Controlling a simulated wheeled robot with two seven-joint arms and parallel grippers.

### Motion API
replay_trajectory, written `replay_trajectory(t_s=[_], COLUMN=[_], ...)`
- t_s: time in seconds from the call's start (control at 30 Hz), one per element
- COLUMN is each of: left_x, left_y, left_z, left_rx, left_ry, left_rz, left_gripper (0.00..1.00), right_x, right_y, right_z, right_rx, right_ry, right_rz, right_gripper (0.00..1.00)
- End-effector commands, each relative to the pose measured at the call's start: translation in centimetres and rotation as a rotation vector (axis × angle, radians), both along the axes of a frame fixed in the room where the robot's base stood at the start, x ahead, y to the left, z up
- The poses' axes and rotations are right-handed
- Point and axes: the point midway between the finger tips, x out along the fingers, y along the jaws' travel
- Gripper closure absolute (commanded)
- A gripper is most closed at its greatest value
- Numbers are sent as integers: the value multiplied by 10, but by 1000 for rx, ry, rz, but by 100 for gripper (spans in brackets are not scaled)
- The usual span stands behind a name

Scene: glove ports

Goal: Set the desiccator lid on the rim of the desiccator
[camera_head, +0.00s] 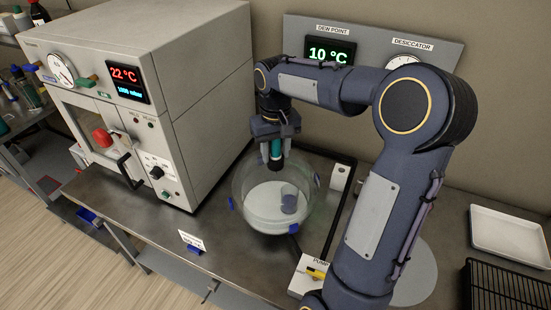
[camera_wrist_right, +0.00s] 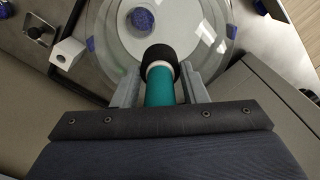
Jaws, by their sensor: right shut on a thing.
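My right gripper (camera_head: 276,133) is shut on the teal grip with a white ring and black base that I take for the desiccator lid's knob (camera_wrist_right: 160,84). The clear glass lid (camera_wrist_right: 212,30) spreads out below the knob and is hard to tell from the bowl. The glass desiccator (camera_head: 262,222) stands on the bench under the gripper, with a white plate and a small bluish cup (camera_head: 289,200) inside. The lid is over the desiccator; I cannot tell whether it touches the rim. My left gripper is not in view.
Blue pieces (camera_head: 231,203) sit around the desiccator. A grey oven-like cabinet (camera_head: 185,95) stands close on the left. A pump box (camera_head: 308,272) is in front on the right, and a gauge panel (camera_head: 298,37) is behind. A white tray (camera_head: 508,232) and black rack lie far right.

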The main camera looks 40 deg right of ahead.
Motion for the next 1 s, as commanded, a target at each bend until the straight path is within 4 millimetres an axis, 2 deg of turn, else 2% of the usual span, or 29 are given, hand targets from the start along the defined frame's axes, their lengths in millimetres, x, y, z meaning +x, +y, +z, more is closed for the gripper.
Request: replay_trajectory(t_s=[0.03, 0.3, 0.83, 0.87, 1.0], left_x=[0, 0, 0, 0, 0], left_y=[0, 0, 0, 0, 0], left_z=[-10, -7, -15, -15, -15], left_rx=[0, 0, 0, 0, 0], left_ry=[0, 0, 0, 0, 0], left_rz=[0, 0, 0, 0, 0], left_gripper=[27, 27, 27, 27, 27], right_x=[0, 0, 1, 0, 0], right_y=[0, 0, 0, 0, 0], right_z=[-10, -7, -19, -20, -20], right_rx=[-1, 0, -1, 0, 0], right_ry=[-3, -4, -5, -2, -2], right_rz=[0, 0, 0, 0, 0], right_gripper=[100, 100, 100, 60, 41])
